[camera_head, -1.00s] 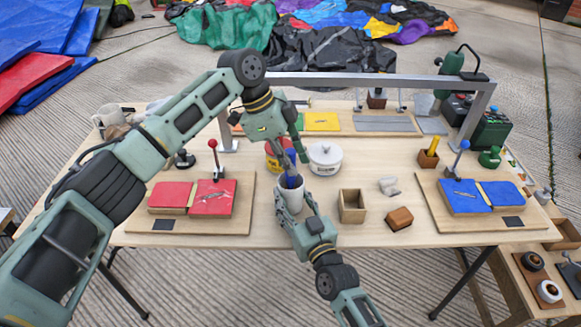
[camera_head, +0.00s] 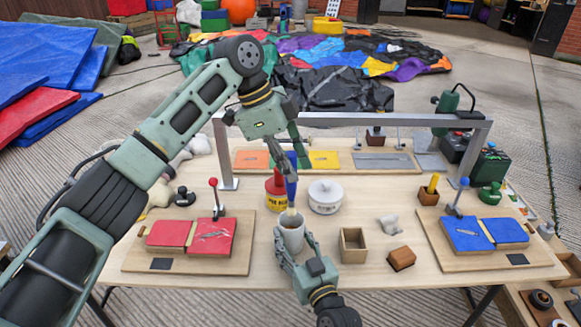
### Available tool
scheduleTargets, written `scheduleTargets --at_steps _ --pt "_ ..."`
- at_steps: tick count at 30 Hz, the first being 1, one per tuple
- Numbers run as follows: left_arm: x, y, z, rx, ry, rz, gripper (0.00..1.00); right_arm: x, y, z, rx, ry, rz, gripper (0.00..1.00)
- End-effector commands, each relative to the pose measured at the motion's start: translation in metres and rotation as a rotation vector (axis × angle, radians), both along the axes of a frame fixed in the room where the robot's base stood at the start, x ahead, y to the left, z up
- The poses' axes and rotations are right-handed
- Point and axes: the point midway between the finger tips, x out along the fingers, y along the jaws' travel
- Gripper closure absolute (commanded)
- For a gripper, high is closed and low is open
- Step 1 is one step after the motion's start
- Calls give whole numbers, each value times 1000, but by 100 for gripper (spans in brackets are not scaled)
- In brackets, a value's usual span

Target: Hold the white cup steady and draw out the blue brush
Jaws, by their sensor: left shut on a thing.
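The white cup (camera_head: 291,236) stands upright on the table near its front middle. My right gripper (camera_head: 295,247) comes from the front edge, with its fingers on either side of the cup, shut on it. My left gripper (camera_head: 291,168) is above the cup, shut on the blue brush (camera_head: 291,192). The brush is nearly upright, with its blue handle and pale bristles showing over the cup's mouth. I cannot tell whether the bristle tips are still inside the rim.
A red and yellow tin (camera_head: 276,193) and a white lidded pot (camera_head: 325,196) stand just behind the cup. An open wooden box (camera_head: 353,246) is to its right. Red pads (camera_head: 210,238) lie left, blue pads (camera_head: 466,235) right. A grey metal frame (camera_head: 360,119) spans the back.

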Motion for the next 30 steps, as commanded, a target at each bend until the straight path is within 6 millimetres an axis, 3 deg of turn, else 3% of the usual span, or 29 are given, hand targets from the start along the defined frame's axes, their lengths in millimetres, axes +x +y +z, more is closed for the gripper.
scheduleTargets --at_steps 6,17,22,30 --pt "0 0 0 0 0 0 100 0 0 0 0 -1 0 31" --pt "0 0 0 0 0 0 100 -4 -2 1 1 -2 0 31" --pt "0 0 0 0 0 0 100 -26 -11 0 0 0 -1 31" --pt "0 0 0 0 0 0 100 -80 -33 -1 0 1 0 31"
